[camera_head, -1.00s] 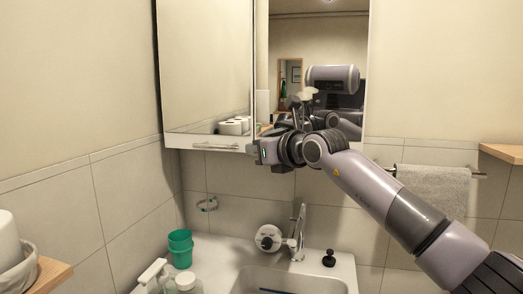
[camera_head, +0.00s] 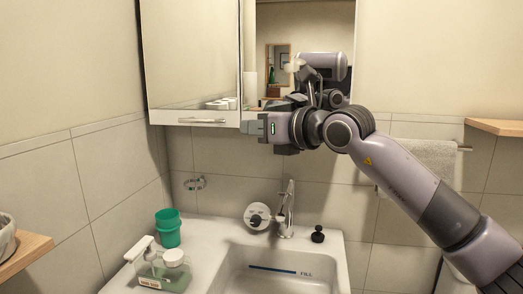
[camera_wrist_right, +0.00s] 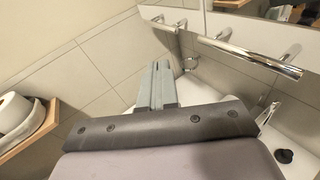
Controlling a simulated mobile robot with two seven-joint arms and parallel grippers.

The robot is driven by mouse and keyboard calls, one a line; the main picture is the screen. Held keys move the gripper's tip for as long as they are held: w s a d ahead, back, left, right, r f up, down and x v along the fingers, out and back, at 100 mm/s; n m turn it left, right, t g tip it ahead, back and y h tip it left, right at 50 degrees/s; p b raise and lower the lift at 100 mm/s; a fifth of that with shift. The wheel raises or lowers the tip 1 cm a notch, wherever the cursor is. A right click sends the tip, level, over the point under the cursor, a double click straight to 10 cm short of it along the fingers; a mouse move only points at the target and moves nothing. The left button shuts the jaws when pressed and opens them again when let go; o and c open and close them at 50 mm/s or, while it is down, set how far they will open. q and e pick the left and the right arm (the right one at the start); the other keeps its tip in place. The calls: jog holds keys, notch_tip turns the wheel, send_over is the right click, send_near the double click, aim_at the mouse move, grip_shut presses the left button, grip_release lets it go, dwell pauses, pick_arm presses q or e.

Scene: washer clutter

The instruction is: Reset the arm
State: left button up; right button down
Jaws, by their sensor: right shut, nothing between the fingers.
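My right arm comes in from the right in the head view. Its gripper (camera_head: 248,127) points left, at the lower edge of the mirror cabinet (camera_head: 192,75), close to the right end of the cabinet's handle (camera_head: 202,121). Whether it touches the cabinet cannot be told. In the right wrist view the two grey fingers (camera_wrist_right: 160,72) lie together with nothing between them, and a chrome handle (camera_wrist_right: 250,58) shows to their right. My left gripper is in neither view.
Below are the washbasin (camera_head: 285,265), a chrome faucet (camera_head: 287,215), a green cup (camera_head: 168,228) and soap bottles (camera_head: 150,262). A towel (camera_head: 428,160) hangs behind my arm. Wooden shelves stand at left (camera_head: 28,258) and right (camera_head: 495,127). The mirror reflects my body.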

jog(key=s+a+f+m+y, duration=0.2)
jog(key=s+a+y, duration=0.1)
jog(key=s+y, duration=0.2)
jog(key=s+d+f+m+t+h, duration=0.35)
jog(key=d+f+m+h, duration=0.7)
jog(key=m, duration=0.65)
jog(key=s+d+f+m+t+h, duration=0.2)
jog(key=d+f+m+t+h, duration=0.3)
jog(key=d+f+m+h, duration=0.9)
jog(key=s+d+f+m+g+y, duration=0.3)
jog(key=s+f+m+g+y, duration=0.2)
jog(key=s+f+m+g, duration=0.45)
jog(key=s+f+g+y, duration=0.1)
jog(key=s+f+g, duration=0.35)
jog(key=s, duration=0.55)
jog(key=s+f+g+y, duration=0.25)
jog(key=s+f, duration=0.35)
jog(key=s, duration=0.5)
jog(key=w+a+f+t+y+p, duration=0.1)
jog(key=w+a+f+t+p, duration=0.2)
jog(key=w+t, duration=0.4)
jog(key=shift+w+f+n+p, duration=0.25)
jog(key=shift+f+n+p, duration=0.2)
jog(key=shift+f+p, duration=0.3)
